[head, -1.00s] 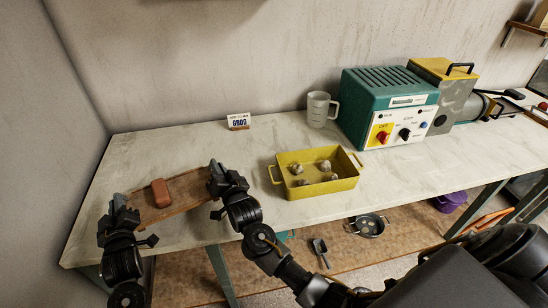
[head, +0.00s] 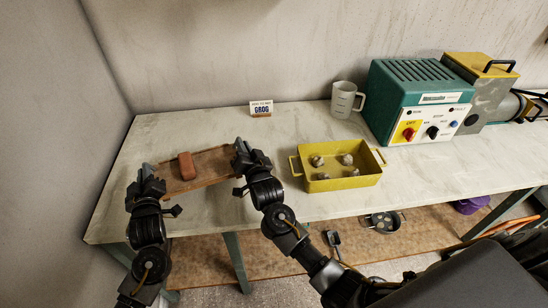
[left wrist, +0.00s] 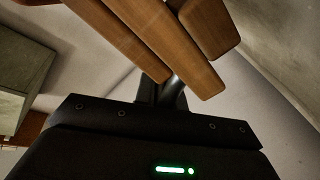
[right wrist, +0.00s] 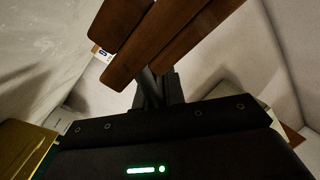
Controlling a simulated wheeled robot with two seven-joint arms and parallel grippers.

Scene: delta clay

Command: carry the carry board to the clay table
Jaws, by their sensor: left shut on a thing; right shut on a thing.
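The carry board (head: 214,164), a thin brown wooden board, spans between my two grippers over the left part of the pale marbled table (head: 210,127). A reddish-brown clay block (head: 187,166) lies on it. My left gripper (head: 148,182) is shut on the board's left end and my right gripper (head: 241,157) on its right end. The wood also shows close up in the left wrist view (left wrist: 140,35) and the right wrist view (right wrist: 165,40). I cannot tell whether the board touches the tabletop or hangs just above it.
A yellow tray (head: 345,184) with several greyish lumps stands right of the board. A small sign (head: 261,109), a clear jug (head: 345,98) and a green control box (head: 415,85) stand behind. Walls bound the left and back. A pan (head: 382,221) sits on the lower shelf.

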